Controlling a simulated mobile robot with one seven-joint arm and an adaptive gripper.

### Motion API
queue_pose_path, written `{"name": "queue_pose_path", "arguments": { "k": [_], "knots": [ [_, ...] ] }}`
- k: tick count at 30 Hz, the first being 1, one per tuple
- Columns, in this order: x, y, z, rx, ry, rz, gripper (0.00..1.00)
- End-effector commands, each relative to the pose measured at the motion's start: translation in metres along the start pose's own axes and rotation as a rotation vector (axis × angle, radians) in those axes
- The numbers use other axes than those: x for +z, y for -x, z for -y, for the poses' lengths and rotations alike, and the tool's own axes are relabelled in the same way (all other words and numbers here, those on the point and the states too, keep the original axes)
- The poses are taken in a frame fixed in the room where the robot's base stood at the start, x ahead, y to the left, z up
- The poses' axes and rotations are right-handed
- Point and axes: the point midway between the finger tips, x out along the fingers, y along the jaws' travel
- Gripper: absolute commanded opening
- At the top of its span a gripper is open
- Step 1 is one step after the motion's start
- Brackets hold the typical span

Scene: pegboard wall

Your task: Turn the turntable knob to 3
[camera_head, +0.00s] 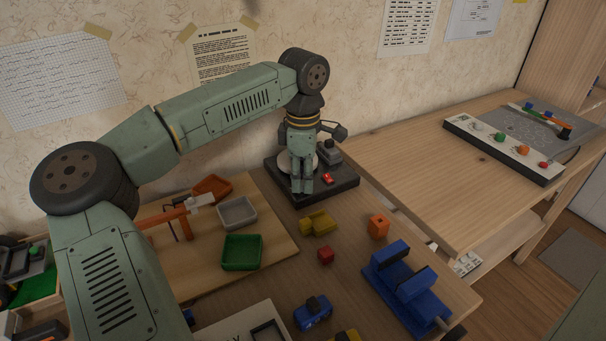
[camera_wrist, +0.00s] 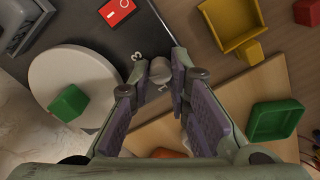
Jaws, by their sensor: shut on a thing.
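The turntable (camera_head: 345,188) is a black base with a pale round platter at the back of the table. In the wrist view the white platter (camera_wrist: 68,72) carries a green cube (camera_wrist: 68,103). The small grey knob (camera_wrist: 160,69) stands on the base between my fingertips. A white 3 shows on the base at the knob's upper left; another mark below it is partly hidden. My gripper (camera_wrist: 158,84) points down and is shut on the knob. In the head view my gripper (camera_head: 302,188) hides the knob. The knob's pointer direction cannot be told.
A red block with a white mark (camera_wrist: 118,10) and a grey block (camera_wrist: 22,22) sit on the base. A side table holds a control panel (camera_head: 500,150).

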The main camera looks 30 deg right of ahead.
Motion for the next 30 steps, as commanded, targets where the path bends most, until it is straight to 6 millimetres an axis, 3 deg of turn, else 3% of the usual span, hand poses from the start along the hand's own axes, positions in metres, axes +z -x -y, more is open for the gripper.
{"name": "queue_pose_path", "arguments": {
  "k": [15,30],
  "knots": [
    [0.0014,0.0005,0.0008,-0.001,-0.467,0.003,0.00],
    [0.0013,0.0000,0.0010,-0.002,-0.692,0.003,0.00]
  ]
}}
